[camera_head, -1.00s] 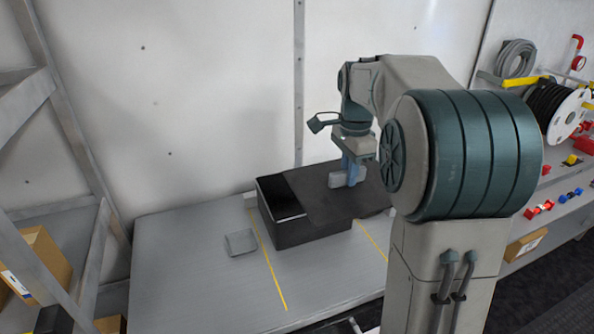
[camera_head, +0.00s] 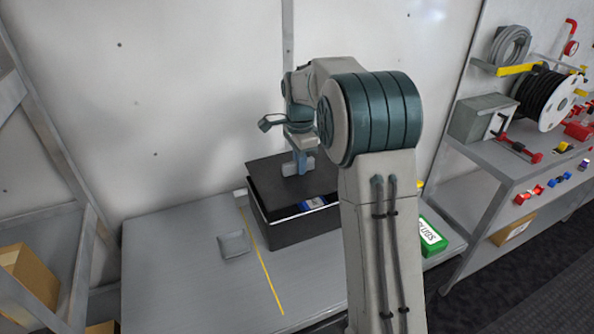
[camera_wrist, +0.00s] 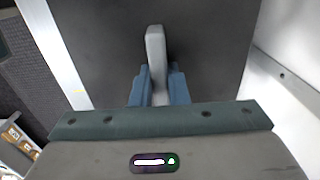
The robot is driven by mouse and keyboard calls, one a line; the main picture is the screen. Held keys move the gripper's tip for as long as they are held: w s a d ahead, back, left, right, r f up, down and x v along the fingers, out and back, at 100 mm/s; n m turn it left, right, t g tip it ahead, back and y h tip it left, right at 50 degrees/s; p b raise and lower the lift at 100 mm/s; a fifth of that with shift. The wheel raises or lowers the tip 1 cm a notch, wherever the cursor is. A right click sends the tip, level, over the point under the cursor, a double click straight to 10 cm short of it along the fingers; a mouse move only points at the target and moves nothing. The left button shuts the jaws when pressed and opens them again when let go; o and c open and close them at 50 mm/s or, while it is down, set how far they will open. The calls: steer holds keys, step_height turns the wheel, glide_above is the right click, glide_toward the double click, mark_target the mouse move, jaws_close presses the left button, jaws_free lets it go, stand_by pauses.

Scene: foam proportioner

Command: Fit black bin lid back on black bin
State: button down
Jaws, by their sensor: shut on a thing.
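The black bin (camera_head: 290,231) stands on the grey bench beside the yellow line. The black lid (camera_head: 266,182) lies over the bin's back and left part, just above or on its rim; I cannot tell which. A gap along the front shows the inside, with a blue and white item (camera_head: 313,203). My gripper (camera_head: 298,168) is shut on the lid's grey handle. In the wrist view, my gripper (camera_wrist: 158,92) has its blue fingers on both sides of the upright handle (camera_wrist: 155,48), and the dark lid (camera_wrist: 208,45) fills the middle. My arm hides the bin's right end.
A small grey block (camera_head: 233,244) lies on the bench (camera_head: 185,270) left of the bin. A green box (camera_head: 430,235) stands right of my arm. The white wall is close behind. A shelf unit (camera_head: 500,155) with reels and small parts stands at right.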

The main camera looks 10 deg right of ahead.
steer(key=shift+w+a+f, duration=0.15)
steer(key=shift+w+a, duration=0.05)
steer(key=shift+w, duration=0.1)
steer(key=shift+f, duration=0.25)
steer(key=shift+f+p, duration=0.4)
steer(key=shift+f, duration=1.4)
steer(key=shift+f, duration=0.1)
steer(key=shift+f, duration=0.15)
steer(key=c, duration=1.4)
jaws_free()
